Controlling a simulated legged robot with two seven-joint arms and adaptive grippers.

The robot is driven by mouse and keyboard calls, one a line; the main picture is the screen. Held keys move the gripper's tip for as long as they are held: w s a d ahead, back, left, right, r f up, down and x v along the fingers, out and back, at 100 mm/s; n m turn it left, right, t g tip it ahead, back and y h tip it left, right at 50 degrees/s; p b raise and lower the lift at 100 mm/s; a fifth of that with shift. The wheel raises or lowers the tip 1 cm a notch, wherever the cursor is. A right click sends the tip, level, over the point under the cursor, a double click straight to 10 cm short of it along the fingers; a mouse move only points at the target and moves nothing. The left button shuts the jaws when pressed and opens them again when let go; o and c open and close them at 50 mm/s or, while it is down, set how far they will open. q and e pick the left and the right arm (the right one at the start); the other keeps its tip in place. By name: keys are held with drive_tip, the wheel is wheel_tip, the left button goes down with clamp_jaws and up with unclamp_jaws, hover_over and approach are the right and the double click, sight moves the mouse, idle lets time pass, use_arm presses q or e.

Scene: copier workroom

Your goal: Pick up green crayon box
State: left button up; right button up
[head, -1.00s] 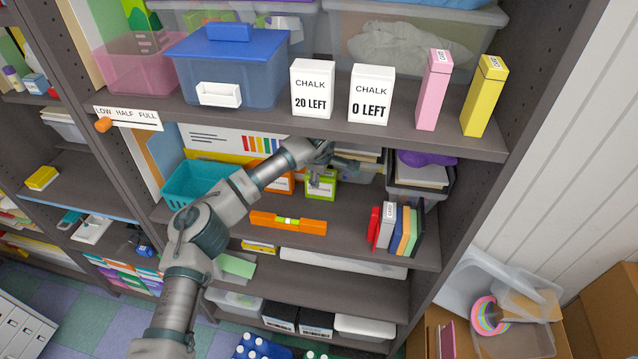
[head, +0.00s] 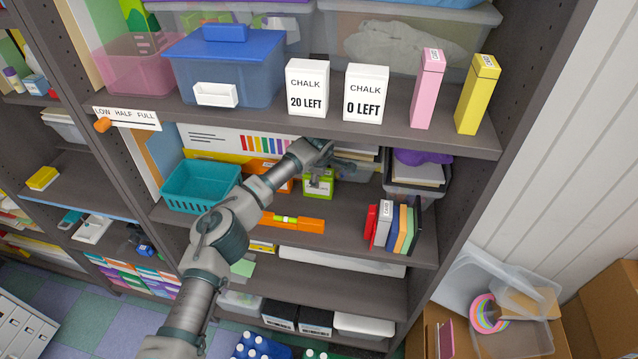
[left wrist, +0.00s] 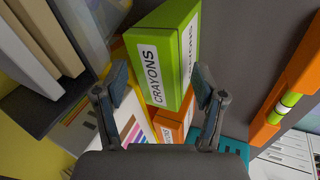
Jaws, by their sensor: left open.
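The green crayon box (head: 318,185) stands on the middle shelf (head: 345,212), partly covered by my left gripper (head: 322,163) in the head view. In the left wrist view the green crayon box (left wrist: 166,58) fills the upper middle, with "CRAYONS" on its white label. My left gripper (left wrist: 162,88) is open there, one finger on each side of the box's near end. I cannot tell whether the fingers touch it. My right gripper is in neither view.
An orange box (left wrist: 172,128) stands close beside the green one. A teal basket (head: 200,186) is to the left, an orange level (head: 298,222) in front. Books (head: 395,225) stand to the right. The upper shelf with chalk boxes (head: 307,88) overhangs this space.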

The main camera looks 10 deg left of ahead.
use_arm(q)
drive_tip(key=shift+d, duration=0.15)
drive_tip(key=shift+a+f, duration=0.3)
drive_tip(key=shift+a, duration=0.2)
drive_tip(key=shift+d, duration=0.35)
clamp_jaws()
